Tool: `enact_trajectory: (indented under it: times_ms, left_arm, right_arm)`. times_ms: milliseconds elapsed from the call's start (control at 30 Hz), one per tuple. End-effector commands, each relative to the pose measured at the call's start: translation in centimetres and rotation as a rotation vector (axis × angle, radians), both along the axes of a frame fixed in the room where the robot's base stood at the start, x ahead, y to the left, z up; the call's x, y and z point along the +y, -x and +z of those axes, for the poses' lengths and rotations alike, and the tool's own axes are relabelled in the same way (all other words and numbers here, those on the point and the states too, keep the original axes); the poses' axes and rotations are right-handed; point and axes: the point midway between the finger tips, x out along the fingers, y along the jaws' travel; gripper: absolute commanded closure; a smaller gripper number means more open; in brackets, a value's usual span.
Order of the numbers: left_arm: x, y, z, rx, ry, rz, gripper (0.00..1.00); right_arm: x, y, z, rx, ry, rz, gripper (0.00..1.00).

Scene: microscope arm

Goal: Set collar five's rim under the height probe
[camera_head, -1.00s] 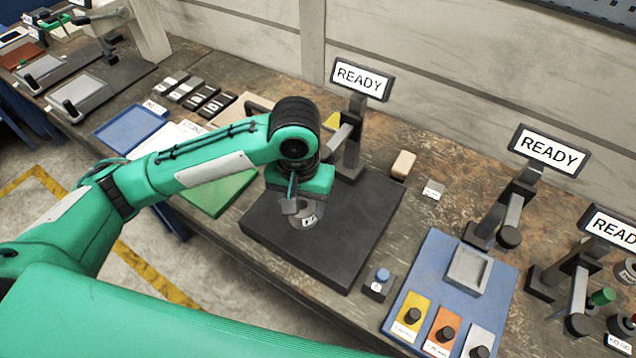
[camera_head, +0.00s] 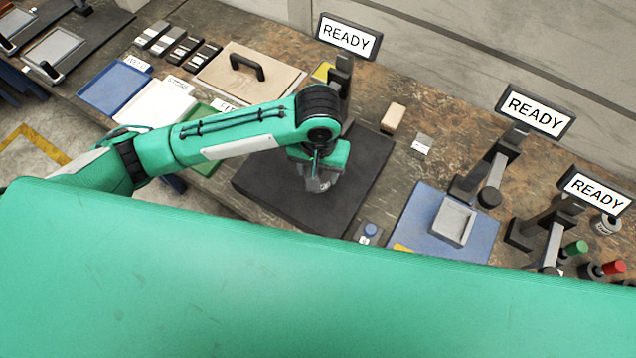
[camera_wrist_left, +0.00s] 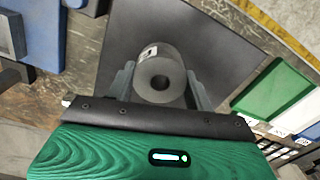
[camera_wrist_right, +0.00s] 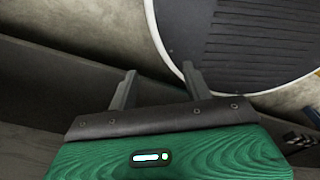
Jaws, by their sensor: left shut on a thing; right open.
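My left gripper (camera_head: 320,182) is over the dark square plate (camera_head: 262,188) in the head view. In the left wrist view the left gripper (camera_wrist_left: 160,88) is shut on a grey collar (camera_wrist_left: 160,57) with a round centre hole and a small white label, whose number I cannot read. The collar is over the dark plate; whether it touches it is unclear. A dark stand (camera_head: 343,80) with a READY screen rises behind the plate; its probe tip is hidden by my arm. My right gripper (camera_wrist_right: 158,78) is open and empty in the right wrist view.
Right of the plate are a tan block (camera_head: 394,118), a small grey block (camera_head: 422,144) and a blue button (camera_head: 369,230). A wooden board (camera_head: 225,80) with a black handle lies left.

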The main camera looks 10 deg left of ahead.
Motion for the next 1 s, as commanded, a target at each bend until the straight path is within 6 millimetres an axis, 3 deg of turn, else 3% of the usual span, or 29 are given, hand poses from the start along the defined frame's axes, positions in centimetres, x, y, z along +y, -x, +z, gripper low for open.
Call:
enact_trajectory:
  times_ms: [133,367,600,1000]
  left_arm:
    - [0.0,0.0,-2.5,0.001,0.000,0.000,0.96]
    - [0.0,0.0,-4.4,0.000,0.001,0.001,0.96]
    - [0.0,0.0,-7.5,0.000,0.001,0.000,0.96]
    - [-0.1,0.0,-8.3,-0.002,0.002,-0.001,0.96]
  right_arm:
    - [-0.4,-0.3,0.6,-0.004,0.004,0.001,0.50]
    - [-1.1,-0.3,0.8,-0.005,0.011,0.000,0.50]
    - [-1.2,-0.3,1.4,-0.004,0.013,0.000,0.50]
    - [-0.9,-0.3,1.5,-0.003,0.010,-0.001,0.50]
